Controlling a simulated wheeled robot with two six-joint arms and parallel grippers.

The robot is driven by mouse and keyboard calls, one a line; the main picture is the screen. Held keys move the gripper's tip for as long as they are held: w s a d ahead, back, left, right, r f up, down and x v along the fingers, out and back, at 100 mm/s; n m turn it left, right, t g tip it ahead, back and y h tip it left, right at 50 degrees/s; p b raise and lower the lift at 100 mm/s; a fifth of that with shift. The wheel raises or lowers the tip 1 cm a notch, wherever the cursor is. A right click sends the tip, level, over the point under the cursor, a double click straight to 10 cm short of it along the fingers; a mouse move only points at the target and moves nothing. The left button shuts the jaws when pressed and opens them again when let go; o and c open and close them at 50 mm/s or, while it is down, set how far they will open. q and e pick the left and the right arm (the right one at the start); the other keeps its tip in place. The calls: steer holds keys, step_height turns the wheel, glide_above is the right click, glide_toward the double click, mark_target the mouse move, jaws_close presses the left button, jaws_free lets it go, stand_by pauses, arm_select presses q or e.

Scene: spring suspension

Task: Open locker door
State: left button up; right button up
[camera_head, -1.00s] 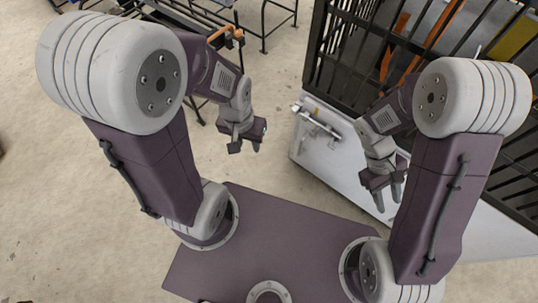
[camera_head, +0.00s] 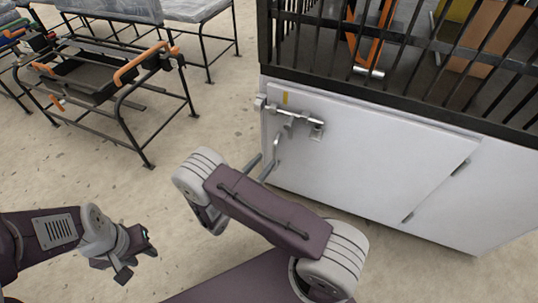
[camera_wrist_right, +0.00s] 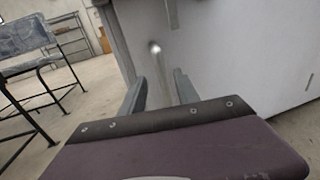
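The locker door (camera_head: 370,160) is a white panel, shut flush in the white cabinet below a black barred cage. A metal latch bar (camera_head: 292,112) with a downward lever handle (camera_head: 278,146) sits at its upper left; the lever also shows in the right wrist view (camera_wrist_right: 161,70). My right gripper (camera_head: 261,168) is open at the lever's lower end. In the right wrist view its two fingers (camera_wrist_right: 160,92) stand on either side of the lever; whether they touch it cannot be told. My left gripper (camera_head: 136,262) is open and empty above the floor at lower left.
Black barred cage (camera_head: 400,70) with orange parts stands on the cabinet. A black metal frame bench (camera_head: 110,85) with orange handles is at the upper left. Door hinges (camera_head: 460,168) are on the right side. The floor between bench and cabinet is clear.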

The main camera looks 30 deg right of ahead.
mark_target(275, 150)
steer(key=b+x, duration=0.1)
steer(key=x, duration=0.1)
steer(key=b+x, duration=0.1)
steer(key=x, duration=0.1)
steer(key=b+x, duration=0.1)
steer(key=x, duration=0.1)
steer(key=shift+d+f, duration=0.2)
steer(key=shift+f, duration=0.05)
steer(key=shift+w+d+r, duration=0.15)
steer(key=shift+w+d, duration=0.05)
steer(key=shift+d, duration=0.1)
jaws_close()
stand_by(0.8)
